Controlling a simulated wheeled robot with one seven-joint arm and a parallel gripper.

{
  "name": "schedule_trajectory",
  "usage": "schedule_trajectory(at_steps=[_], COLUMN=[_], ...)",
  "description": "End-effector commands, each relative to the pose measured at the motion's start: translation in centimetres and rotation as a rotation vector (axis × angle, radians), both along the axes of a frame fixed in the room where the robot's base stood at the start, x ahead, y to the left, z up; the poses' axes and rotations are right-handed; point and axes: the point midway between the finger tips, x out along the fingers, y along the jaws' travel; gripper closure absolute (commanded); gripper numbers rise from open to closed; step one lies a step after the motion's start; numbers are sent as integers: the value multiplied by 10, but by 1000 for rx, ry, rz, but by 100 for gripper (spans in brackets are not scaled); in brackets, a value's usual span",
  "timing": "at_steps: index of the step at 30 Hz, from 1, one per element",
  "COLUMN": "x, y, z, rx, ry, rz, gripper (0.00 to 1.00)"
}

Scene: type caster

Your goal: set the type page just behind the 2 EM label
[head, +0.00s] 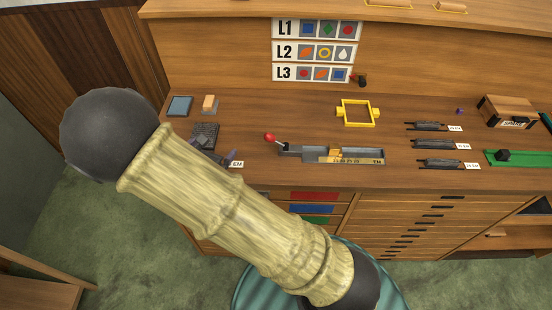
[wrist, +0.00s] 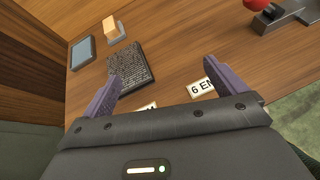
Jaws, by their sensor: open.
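The type page (wrist: 136,62) is a dark block with rows of raised type, lying flat on the wooden bench. It also shows in the head view (head: 207,131), left of the caster. My gripper (wrist: 162,70) is open and empty, with two purple fingers. The left finger overlaps the near left edge of the page in the wrist view; I cannot tell whether they touch. The right finger is to the right of the page, over bare wood. A white label (wrist: 148,107) behind my gripper body shows only an "M"; its number is hidden. The 6 EM label (wrist: 202,88) is beside the right finger.
A blue-grey pad (wrist: 82,53) and an orange-topped block (wrist: 114,29) lie beyond the page. The caster (head: 335,153) with a red-knobbed lever (head: 270,137) stands to the right. A yellow frame (head: 358,113) lies behind it. Bench wood between page and lever is clear.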

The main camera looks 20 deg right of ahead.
Motion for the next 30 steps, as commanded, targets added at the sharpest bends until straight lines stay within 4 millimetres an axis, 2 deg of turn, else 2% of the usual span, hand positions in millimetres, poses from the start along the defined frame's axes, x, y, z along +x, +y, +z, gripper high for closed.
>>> schedule_trajectory(at_steps=[1, 3, 6, 9, 12, 16, 21, 27, 30], x=[-5, -19, -43, -67, -90, -117, -142, -156, -158], y=[-24, -55, -92, -117, -134, -146, -153, -157, -160], z=[4, 7, 11, 14, 18, 26, 42, 66, 75], rx=[62, 161, 312, 462, 613, 819, 1111, 1448, 1559], ry=[11, 27, 39, 39, 26, -13, -109, -283, -355], rz=[-108, -275, -514, -734, -943, -1205, -1536, -1868, -1968], gripper=[3, 3, 3, 3, 3, 3, 3, 3, 3])
